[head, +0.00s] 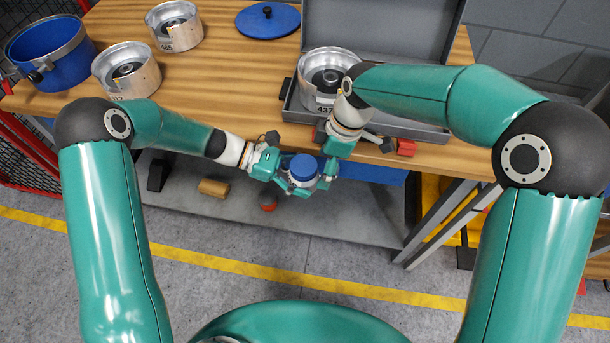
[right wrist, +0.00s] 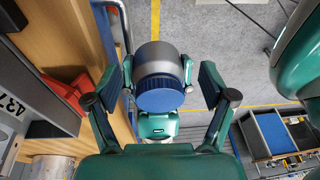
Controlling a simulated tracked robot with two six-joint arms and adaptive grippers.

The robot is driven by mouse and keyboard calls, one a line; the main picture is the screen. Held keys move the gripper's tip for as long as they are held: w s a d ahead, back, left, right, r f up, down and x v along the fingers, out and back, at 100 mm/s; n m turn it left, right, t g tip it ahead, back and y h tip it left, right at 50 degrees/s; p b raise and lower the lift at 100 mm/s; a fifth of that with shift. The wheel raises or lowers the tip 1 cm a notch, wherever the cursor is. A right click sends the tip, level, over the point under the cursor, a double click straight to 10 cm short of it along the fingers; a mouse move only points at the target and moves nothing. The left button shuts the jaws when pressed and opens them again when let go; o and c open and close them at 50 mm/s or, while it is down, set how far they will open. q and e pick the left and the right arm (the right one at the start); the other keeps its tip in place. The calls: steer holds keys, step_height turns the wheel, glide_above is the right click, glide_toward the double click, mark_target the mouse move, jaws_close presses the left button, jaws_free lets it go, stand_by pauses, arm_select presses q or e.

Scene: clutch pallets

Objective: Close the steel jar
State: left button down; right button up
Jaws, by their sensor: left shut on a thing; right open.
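The steel jar (head: 302,184) is a small grey cylinder held in the air just off the table's front edge. Its blue ribbed lid (head: 304,167) sits on its end; I cannot tell how tightly. My left gripper (head: 287,181) is shut on the jar from the left. My right gripper (head: 326,168) is open at the jar's right side. In the right wrist view the jar (right wrist: 165,58) and the blue lid (right wrist: 160,95) are between my right gripper's spread fingers (right wrist: 165,85), with a gap on both sides.
On the wooden table (head: 225,75) are an open grey case (head: 395,25) with a metal clutch drum (head: 322,85), other drums (head: 125,70), a blue pot (head: 52,58) and a blue pot lid (head: 268,20). A red block (head: 406,147) lies by the front edge.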

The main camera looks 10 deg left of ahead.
mark_target(304, 165)
steer(key=a+r+n+h, duration=0.1)
steer(key=r+n, duration=0.1)
steer(key=r, duration=0.1)
steer(key=a+r+n, duration=0.2)
steer(key=n, duration=0.1)
steer(key=a+r+n+h, duration=0.1)
steer(key=r+n, duration=0.2)
steer(key=shift+w+a+r+t+h, duration=0.1)
steer(key=shift+a+r+t+h, duration=0.2)
steer(key=shift+a+r+t, duration=0.1)
steer(key=shift+d+f, duration=0.1)
steer(key=shift+f, duration=0.1)
steer(key=shift+f, duration=3.9)
